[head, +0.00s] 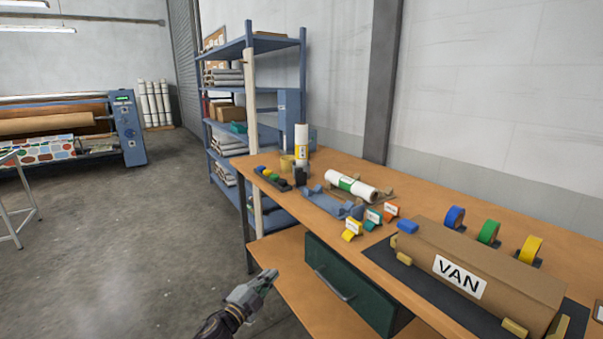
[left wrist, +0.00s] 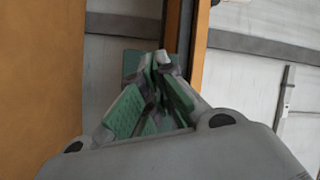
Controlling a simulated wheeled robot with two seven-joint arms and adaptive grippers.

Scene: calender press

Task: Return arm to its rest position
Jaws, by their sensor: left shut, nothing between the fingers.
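My left gripper (head: 268,277) is at the bottom of the head view, in front of the wooden workbench (head: 440,204) and left of its dark green drawer (head: 345,290). It is shut and empty, and its forearm runs out of the bottom edge. In the left wrist view the gripper (left wrist: 160,62) shows its green-padded fingers together at the tips, with nothing between them. My right gripper is in neither view.
A brown box marked VAN (head: 500,265) lies on a dark mat on the bench. A blue shelf rack (head: 240,90) is at the bench's far end. The grey floor (head: 110,240) at left is mostly clear.

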